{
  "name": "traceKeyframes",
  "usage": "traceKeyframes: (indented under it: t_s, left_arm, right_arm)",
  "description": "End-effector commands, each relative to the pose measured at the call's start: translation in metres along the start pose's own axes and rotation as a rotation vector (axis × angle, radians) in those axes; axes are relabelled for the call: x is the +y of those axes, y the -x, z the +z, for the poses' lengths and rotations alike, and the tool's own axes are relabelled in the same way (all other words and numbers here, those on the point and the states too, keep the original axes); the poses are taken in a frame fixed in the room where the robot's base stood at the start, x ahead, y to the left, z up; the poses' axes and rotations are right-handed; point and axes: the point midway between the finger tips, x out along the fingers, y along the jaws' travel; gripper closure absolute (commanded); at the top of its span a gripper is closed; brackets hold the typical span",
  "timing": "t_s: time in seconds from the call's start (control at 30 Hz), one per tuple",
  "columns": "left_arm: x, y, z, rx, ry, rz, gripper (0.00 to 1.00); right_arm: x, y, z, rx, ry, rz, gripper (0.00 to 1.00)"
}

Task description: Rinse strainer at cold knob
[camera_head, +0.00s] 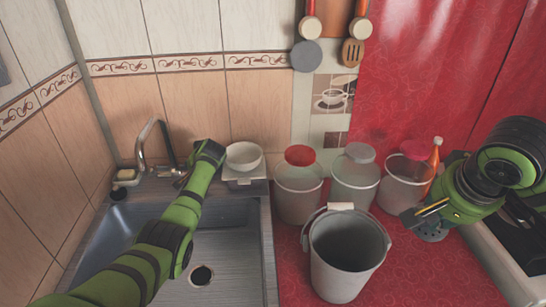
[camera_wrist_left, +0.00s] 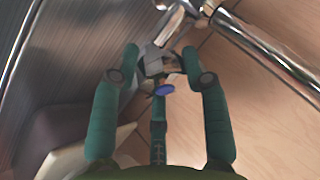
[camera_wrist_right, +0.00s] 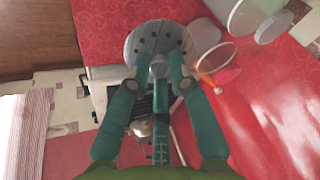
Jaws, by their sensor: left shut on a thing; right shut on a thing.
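The cold knob (camera_wrist_left: 155,62), grey with a blue mark, sits between the fingertips of my left gripper (camera_wrist_left: 161,66), which is shut on it. In the head view my left arm reaches over the sink (camera_head: 265,250) to the tap (camera_head: 143,150) and hides most of the knob and fingers. My right gripper (camera_wrist_right: 164,84) is shut on the strainer (camera_wrist_right: 150,38), a grey round piece with dark holes. In the head view the strainer (camera_head: 424,230) hangs below my right gripper (camera_head: 440,212), over the right side of the red counter, far from the tap. I see no running water.
A large grey bucket (camera_head: 345,275) stands on the red counter (camera_head: 300,290) between the sink and the strainer. Several pale containers, one of them (camera_head: 298,192), line the wall behind it. A white bowl (camera_head: 244,157) stands behind the sink. A stove (camera_head: 500,260) is at the right.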

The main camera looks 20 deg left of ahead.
Motion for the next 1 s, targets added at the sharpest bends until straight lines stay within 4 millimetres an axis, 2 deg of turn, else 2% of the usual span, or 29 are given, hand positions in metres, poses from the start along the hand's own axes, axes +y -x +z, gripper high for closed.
traceKeyframes:
  t_s: [0.2,0.23,0.27,0.7,0.87,1.0]
  left_arm:
    - [-0.002,0.001,-0.003,0.009,-0.001,-0.005,0.88]
    - [-0.002,0.001,-0.003,0.009,-0.001,-0.005,0.43]
    - [-0.002,0.001,-0.003,0.009,-0.001,-0.005,0.32]
    - [-0.001,0.003,-0.002,0.005,0.000,-0.003,0.32]
    - [-0.001,0.016,-0.002,0.007,0.000,-0.004,0.32]
    - [0.000,0.035,-0.001,0.007,0.001,-0.002,0.32]
  right_arm:
    - [0.000,-0.001,0.000,0.000,0.000,0.000,1.00]
    - [0.000,-0.001,0.000,0.000,0.000,0.000,1.00]
    - [0.000,-0.001,0.000,0.000,0.000,0.000,1.00]
    - [0.000,-0.001,0.000,0.000,0.000,0.000,1.00]
    - [0.000,-0.001,0.000,0.000,0.000,0.000,1.00]
    - [0.000,-0.001,0.000,0.000,0.000,0.000,1.00]
